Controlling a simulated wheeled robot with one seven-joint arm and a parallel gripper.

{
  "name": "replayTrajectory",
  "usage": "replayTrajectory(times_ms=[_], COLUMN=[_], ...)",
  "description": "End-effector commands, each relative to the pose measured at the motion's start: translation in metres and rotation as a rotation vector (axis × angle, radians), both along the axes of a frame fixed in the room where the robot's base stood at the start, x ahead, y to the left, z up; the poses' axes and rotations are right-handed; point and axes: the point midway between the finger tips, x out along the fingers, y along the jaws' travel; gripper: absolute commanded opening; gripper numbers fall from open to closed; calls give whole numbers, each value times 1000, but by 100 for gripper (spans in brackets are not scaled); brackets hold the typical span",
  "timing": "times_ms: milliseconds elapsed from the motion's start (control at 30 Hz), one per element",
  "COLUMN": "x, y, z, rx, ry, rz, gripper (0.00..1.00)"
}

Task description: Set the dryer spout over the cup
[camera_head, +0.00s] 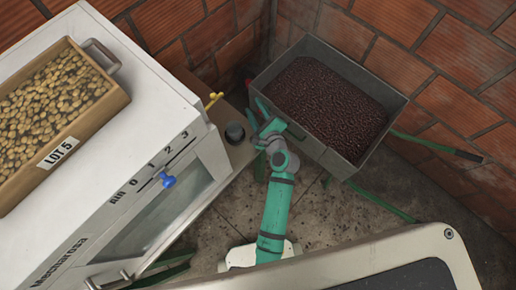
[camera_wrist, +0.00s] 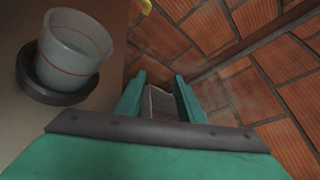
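A clear cup (camera_wrist: 75,48) with a red line stands on a dark round base in the wrist view, left of my gripper. In the head view, a dark round shape (camera_head: 235,132) sits there on the brown ledge, with the cup hard to make out. A small yellow fitting (camera_head: 214,98) sticks out beside the white machine; whether it is the dryer spout I cannot tell. My gripper (camera_head: 264,114) is by the left corner of the grey bin, right of the cup. Its teal fingers (camera_wrist: 161,78) are apart, with a grey surface showing between them; contact is unclear.
The grey bin (camera_head: 363,143) of dark red beans stands against the brick walls. The white machine (camera_head: 130,70) fills the left, with a blue knob (camera_head: 167,180) and a wooden LOT 5 tray (camera_head: 92,112) on top. Bare floor (camera_head: 325,205) shows below the bin.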

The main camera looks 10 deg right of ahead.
Motion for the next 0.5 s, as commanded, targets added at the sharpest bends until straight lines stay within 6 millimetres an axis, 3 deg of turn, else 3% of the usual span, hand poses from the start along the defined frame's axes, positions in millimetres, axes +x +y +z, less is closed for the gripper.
replayTrajectory(times_ms=[200,500], x=[-35,-82], y=[-15,-29], z=[-13,-11], rx=[-285,-670], ry=[-3,-10], rz=[-60,-98], gripper=[35,35])
